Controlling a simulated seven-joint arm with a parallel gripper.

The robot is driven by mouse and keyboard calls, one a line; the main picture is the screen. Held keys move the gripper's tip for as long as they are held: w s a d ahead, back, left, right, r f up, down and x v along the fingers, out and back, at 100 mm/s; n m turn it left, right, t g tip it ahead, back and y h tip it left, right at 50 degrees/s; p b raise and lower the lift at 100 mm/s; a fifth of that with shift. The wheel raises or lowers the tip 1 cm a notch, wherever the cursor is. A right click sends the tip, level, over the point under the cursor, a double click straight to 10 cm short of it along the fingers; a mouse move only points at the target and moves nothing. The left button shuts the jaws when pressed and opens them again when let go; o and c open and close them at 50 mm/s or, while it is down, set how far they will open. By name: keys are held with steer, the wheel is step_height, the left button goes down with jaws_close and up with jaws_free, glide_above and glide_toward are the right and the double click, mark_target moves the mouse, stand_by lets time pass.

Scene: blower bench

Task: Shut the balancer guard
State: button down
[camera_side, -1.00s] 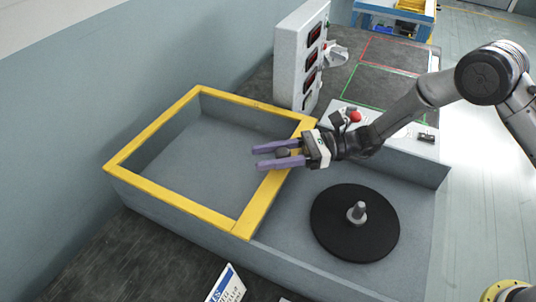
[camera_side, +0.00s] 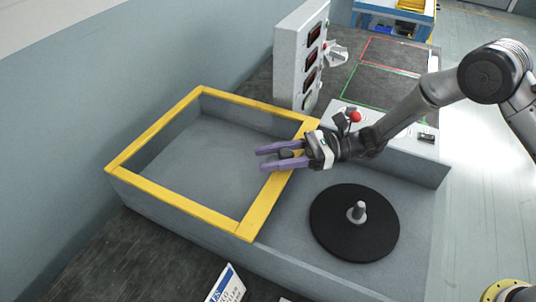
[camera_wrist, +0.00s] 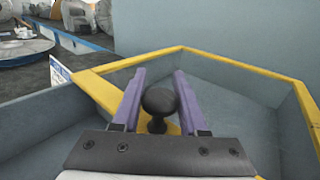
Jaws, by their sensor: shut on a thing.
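The balancer guard (camera_side: 172,194) is a yellow frame lying over the left part of the grey tub, with a clear or open middle. It also shows in the wrist view (camera_wrist: 100,88). A dark round knob (camera_side: 286,155) stands on its right-hand bar, and in the wrist view the knob (camera_wrist: 159,100) sits between my fingers. My gripper (camera_side: 270,158) has purple fingers closed around the knob. The right part of the tub is uncovered, and a black disc (camera_side: 335,236) with a metal spindle (camera_side: 356,210) lies there.
A grey display box (camera_side: 290,60) stands behind the tub. A panel with a red button (camera_side: 355,116) is at the tub's back right. A blue-and-white sign (camera_side: 228,286) stands in front. The wall rises at left.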

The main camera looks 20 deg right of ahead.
steer(key=s+d, duration=2.3)
steer(key=shift+s+d, duration=0.4)
steer(key=shift+c, duration=2.2)
jaws_free()
steer(key=shift+d, duration=0.1)
steer(key=s+d, duration=0.1)
steer(key=d, duration=1.2)
steer(key=shift+s+d, duration=0.3)
